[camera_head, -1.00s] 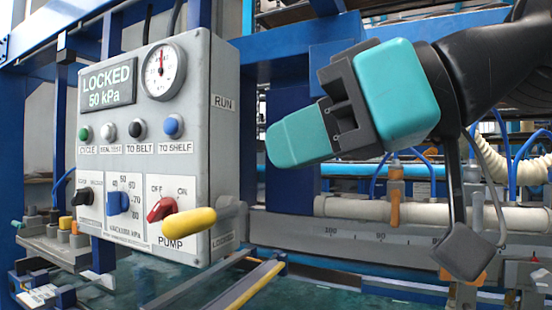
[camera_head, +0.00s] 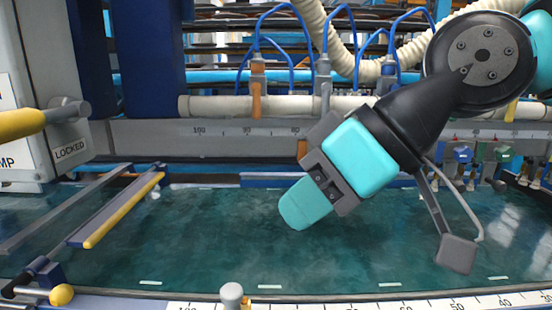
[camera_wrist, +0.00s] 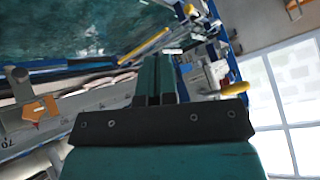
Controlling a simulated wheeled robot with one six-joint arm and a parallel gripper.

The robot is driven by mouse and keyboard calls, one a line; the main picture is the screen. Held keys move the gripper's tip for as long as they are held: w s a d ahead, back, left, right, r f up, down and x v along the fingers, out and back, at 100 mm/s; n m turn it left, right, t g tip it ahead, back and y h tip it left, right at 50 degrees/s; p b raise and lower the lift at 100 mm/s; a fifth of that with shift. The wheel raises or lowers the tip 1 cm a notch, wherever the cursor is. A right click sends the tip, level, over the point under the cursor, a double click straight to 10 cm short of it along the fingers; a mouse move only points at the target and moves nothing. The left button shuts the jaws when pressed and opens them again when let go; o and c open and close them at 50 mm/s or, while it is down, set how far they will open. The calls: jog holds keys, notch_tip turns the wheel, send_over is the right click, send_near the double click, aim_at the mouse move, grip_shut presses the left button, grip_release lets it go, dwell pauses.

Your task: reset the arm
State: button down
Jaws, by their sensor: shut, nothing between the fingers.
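My gripper (camera_head: 306,203) is shut and empty, its teal fingers pressed together. In the head view it points down and to the left, in front of the dark green bed (camera_head: 230,262), touching nothing that I can see. In the wrist view my gripper (camera_wrist: 155,75) also shows its two fingers side by side with nothing between them. My arm comes in from the upper right of the head view.
The grey control box (camera_head: 50,70) with a yellow handle (camera_head: 22,123) stands at the left. A yellow-edged bar (camera_head: 125,208) lies beside it. A cream pipe (camera_head: 225,106), blue hoses and a ruled rail (camera_head: 150,135) run behind my gripper.

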jog(key=s+d+f+m+g+h, duration=0.2)
jog(key=s+d+f+m+h, duration=0.3)
jog(key=d+f, duration=0.75)
notch_tip(320, 180, up, 13)
jog(key=s+p, duration=0.1)
jog(key=p, duration=1.1)
jog(key=shift+n+y+p, duration=0.3)
jog(key=shift+y, duration=0.1)
